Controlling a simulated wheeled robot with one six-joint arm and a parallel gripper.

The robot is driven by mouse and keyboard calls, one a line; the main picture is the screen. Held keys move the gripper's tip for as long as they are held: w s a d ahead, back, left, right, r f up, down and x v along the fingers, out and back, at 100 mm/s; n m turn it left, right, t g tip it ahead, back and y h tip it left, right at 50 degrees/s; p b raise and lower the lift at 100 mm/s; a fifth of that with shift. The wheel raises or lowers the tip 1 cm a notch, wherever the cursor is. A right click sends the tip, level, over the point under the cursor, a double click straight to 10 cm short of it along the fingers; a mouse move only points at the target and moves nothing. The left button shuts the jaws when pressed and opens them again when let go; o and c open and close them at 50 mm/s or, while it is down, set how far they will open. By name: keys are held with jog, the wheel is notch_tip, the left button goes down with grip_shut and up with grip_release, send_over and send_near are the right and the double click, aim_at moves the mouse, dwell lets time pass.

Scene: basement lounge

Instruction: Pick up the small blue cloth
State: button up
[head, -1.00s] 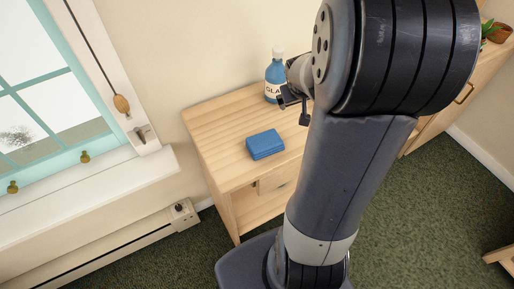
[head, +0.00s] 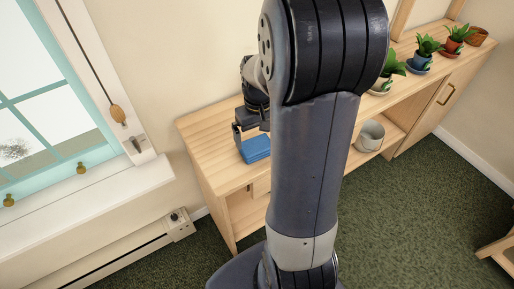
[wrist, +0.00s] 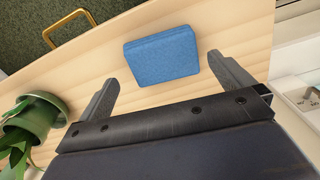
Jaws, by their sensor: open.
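The small blue cloth (head: 255,149) lies folded on the light wooden cabinet top (head: 208,150), near its front edge. In the wrist view the cloth (wrist: 162,56) lies just beyond the fingertips, between their lines, with the right finger closer to it. My gripper (wrist: 162,75) is open and empty. In the head view my gripper (head: 242,142) is above the cabinet top at the cloth, and its finger hides a little of the cloth. My arm hides part of the cabinet to the right.
Several potted plants (head: 427,48) stand along the cabinet to the right; one green pot (wrist: 35,118) shows at the left of the wrist view. A pale pot (head: 370,135) sits on a lower shelf. The window sill (head: 90,205) is at the left.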

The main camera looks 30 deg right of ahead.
aim_at(257, 144)
jog(key=f, duration=0.5)
jog(key=shift+w+f, duration=0.2)
jog(key=shift+c, duration=0.6)
jog(key=c, duration=0.6)
